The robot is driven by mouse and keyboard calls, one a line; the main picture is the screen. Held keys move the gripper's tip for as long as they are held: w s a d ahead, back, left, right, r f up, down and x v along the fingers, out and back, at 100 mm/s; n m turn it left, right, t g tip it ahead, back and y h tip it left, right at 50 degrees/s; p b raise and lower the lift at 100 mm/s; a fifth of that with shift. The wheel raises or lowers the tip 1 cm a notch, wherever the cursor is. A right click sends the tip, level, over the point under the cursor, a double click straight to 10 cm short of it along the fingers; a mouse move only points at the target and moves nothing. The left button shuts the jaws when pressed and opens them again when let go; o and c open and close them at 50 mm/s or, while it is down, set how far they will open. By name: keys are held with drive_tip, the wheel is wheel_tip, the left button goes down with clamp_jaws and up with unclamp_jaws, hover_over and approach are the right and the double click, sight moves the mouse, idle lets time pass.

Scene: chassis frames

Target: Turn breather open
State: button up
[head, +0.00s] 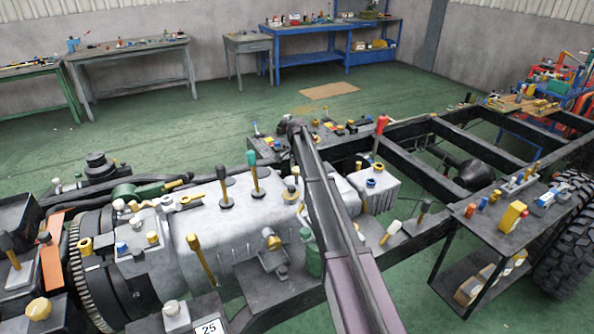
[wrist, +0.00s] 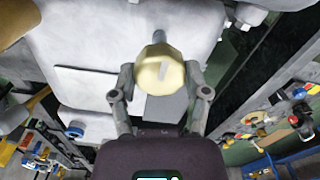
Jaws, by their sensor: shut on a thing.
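A brass-coloured, faceted cap (wrist: 153,75), which looks like the breather, sits in the middle of the wrist view with a pale mark on its face. A grey stem (wrist: 159,37) shows just beyond it. My gripper (wrist: 160,70) has one finger on each side of the cap and is shut on it. The cap is in front of a pale grey housing (wrist: 85,40). In the head view my arm crosses the gearbox housing (head: 175,245), and I cannot make out the gripper or the held cap there.
Levers with a teal knob (head: 252,160) and a red knob (head: 381,123) stand up near my arm. Another brass fitting (head: 271,240) sits left of it. A side table (head: 485,235) with small parts stands at right.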

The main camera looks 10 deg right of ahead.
drive_tip(key=shift+n, duration=0.3)
drive_tip(key=n, duration=0.3)
drive_tip(key=shift+s+a+n, duration=0.1)
drive_tip(key=shift+n, duration=0.3)
drive_tip(key=n, duration=0.4)
drive_tip(key=shift+n, duration=0.3)
drive_tip(key=n, duration=0.4)
drive_tip(key=shift+a+n, duration=0.1)
drive_tip(key=shift+n, duration=2.4)
drive_tip(key=o, duration=1.1)
drive_tip(key=shift+o, duration=0.2)
